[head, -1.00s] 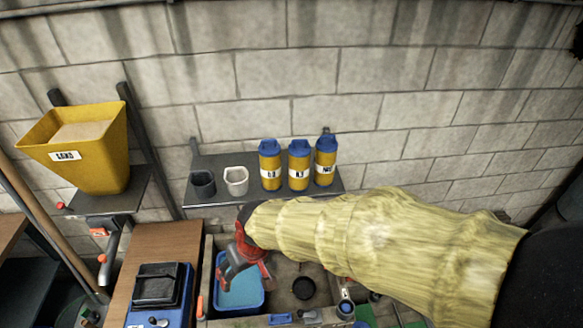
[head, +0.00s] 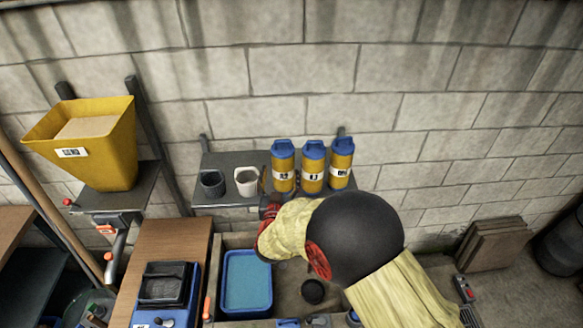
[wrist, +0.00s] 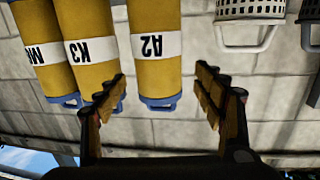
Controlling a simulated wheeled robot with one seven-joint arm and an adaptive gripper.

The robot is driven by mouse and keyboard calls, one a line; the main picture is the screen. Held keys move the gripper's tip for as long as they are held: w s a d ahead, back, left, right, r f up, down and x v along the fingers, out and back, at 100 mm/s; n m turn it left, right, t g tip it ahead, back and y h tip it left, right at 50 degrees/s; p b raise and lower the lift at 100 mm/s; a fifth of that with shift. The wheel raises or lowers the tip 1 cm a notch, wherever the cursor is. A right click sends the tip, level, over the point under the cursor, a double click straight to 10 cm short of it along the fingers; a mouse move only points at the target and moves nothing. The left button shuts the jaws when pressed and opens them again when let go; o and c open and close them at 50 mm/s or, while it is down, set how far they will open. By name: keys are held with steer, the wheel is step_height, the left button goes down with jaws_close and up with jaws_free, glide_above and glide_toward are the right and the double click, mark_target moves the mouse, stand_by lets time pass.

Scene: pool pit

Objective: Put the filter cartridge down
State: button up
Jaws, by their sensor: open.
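Three yellow cartridges with blue caps and white labels stand upright in a row on the grey wall shelf (head: 225,160). The leftmost cartridge (head: 283,160) is labelled A2 in the wrist view (wrist: 155,75), which is upside down. The middle one (head: 313,160) is labelled K3, and the right one (head: 341,155) has a partly cut-off label. My gripper (wrist: 161,76) is open, with one finger on each side of the A2 cartridge in the wrist picture. No finger clearly touches it. In the head view my arm hides most of the gripper, beside that cartridge.
Below are a blue tub (head: 226,310) and a small black round thing (head: 313,290).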

mark_target(283, 155)
steer(key=shift+w+d+r+t, duration=0.1)
steer(key=shift+d+r+t, duration=0.1)
steer(key=shift+r, duration=0.25)
steer(key=shift+d+r+t, duration=0.1)
steer(key=shift+r+t, duration=0.1)
steer(key=shift+r, duration=0.2)
steer(key=w, duration=0.2)
steer(key=w+p, duration=0.1)
steer(key=w, duration=0.2)
steer(key=w+p, duration=0.1)
steer(key=w, duration=0.1)
steer(key=shift+w+d, duration=0.25)
steer(key=shift+d, duration=0.15)
steer(key=shift+c, duration=0.3)
steer(key=c, duration=1.6)
steer(key=shift+r, duration=0.1)
jaws_close()
steer(key=shift+r, duration=0.15)
